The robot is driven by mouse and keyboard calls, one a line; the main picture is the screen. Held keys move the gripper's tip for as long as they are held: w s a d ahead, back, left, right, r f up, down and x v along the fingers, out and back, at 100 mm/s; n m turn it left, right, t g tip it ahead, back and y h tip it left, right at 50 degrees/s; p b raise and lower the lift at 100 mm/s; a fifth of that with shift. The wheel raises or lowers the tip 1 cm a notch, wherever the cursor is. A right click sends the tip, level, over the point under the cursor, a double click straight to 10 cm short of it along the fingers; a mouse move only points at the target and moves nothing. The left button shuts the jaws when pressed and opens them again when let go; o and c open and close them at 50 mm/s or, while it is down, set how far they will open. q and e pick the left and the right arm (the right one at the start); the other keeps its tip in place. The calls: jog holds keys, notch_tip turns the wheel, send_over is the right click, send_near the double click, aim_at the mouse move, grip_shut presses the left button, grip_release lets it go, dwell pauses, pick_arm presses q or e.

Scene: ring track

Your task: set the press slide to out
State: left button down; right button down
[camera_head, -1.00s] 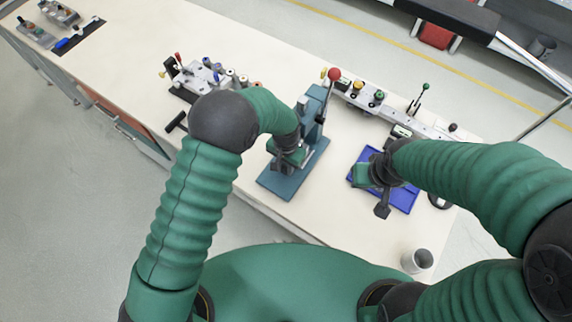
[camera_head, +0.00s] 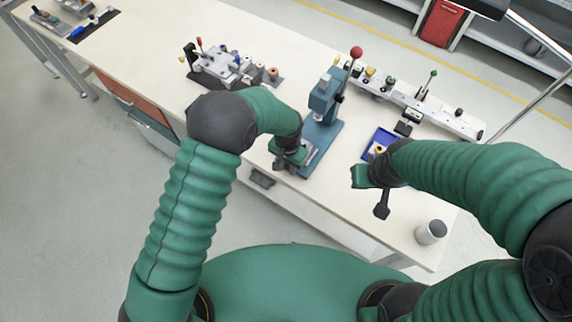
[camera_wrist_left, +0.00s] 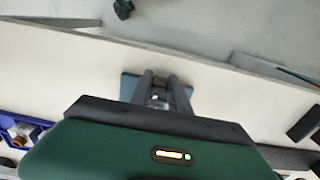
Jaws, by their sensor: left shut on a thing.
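The teal press (camera_head: 322,108), with a red-ball lever (camera_head: 356,53), stands on the bench near its front edge. My left gripper (camera_head: 287,163) is low at the front of the press base. In the left wrist view its two fingers (camera_wrist_left: 159,92) are shut on a small grey metal piece (camera_wrist_left: 158,99), apparently the press slide, over the teal base (camera_wrist_left: 129,88). The slide's travel is mostly hidden by the gripper. My right gripper (camera_head: 381,208) hangs in front of the blue tray (camera_head: 371,139), and its jaw opening is not clear.
A grey fixture (camera_head: 235,68) with knobs stands left of the press. A long rail (camera_head: 440,115) with coloured knobs lies behind and right. Bare bench lies between the fixture and the bench's far-left items.

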pick_arm(q)
jog(key=shift+a+f, duration=0.2)
jog(key=shift+a, duration=0.15)
jog(key=c, duration=1.3)
grip_release()
jog(key=shift+w+d+f+y, duration=0.1)
jog(key=shift+w+d+y, duration=0.05)
jog(key=shift+d, duration=0.35)
jog(key=shift+w+d+f+y, duration=0.1)
jog(key=shift+d+y, duration=0.05)
jog(key=shift+d, duration=0.3)
jog(key=shift+o, duration=0.3)
jog(key=shift+a, duration=0.4)
jog(key=shift+a+r, duration=0.2)
jog(key=shift+a, duration=0.25)
notch_tip(320, 180, up, 16)
jog(key=b, duration=0.1)
jog(key=shift+w+r, duration=0.15)
jog(key=shift+r, duration=0.1)
pick_arm(e)
jog(key=shift+w+d+f, duration=0.4)
jog(key=shift+d+f, duration=0.2)
jog(key=shift+f, duration=0.2)
